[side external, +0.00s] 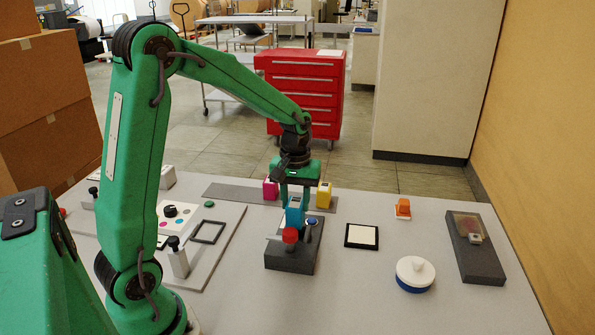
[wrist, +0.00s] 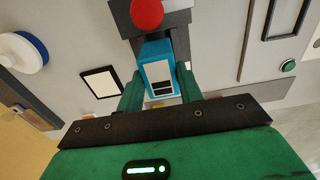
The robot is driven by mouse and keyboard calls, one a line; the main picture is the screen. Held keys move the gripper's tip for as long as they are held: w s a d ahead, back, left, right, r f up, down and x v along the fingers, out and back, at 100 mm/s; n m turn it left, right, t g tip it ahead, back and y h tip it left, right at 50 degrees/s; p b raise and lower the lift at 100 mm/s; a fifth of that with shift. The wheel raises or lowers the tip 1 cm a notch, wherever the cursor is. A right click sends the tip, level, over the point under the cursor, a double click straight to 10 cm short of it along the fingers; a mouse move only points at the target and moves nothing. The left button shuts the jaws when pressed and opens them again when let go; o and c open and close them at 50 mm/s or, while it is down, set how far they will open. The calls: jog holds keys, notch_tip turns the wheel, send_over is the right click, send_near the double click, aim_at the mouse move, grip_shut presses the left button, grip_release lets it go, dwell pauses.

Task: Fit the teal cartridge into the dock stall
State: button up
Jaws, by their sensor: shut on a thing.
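The teal cartridge (side external: 294,214) is upright between the fingers of my gripper (side external: 295,197), which is shut on it. In the wrist view my gripper (wrist: 160,76) has one green finger on each side of the cartridge (wrist: 158,66), whose white label faces the camera. The dark grey dock (side external: 289,258) is under the cartridge, with a red knob (side external: 289,236) in front of it. The dock (wrist: 120,22) and red knob (wrist: 146,12) also show in the wrist view. The stall is mostly hidden; I cannot tell whether the cartridge's lower end is inside it.
A magenta cartridge (side external: 270,189) and a yellow cartridge (side external: 324,195) stand behind the dock. A black-framed white pad (side external: 361,236) lies to its right, with a white-and-blue round lidded thing (side external: 414,274) beyond. A dark block (side external: 474,248) lies far right. A black frame (side external: 208,231) is left.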

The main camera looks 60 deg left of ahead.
aim_at(295, 222)
jog(key=shift+f, duration=3.4)
jog(key=shift+f, duration=0.15)
jog(key=o, duration=1)
jog(key=shift+o, duration=0.2)
notch_tip(295, 222, up, 12)
jog(key=shift+r, duration=0.2)
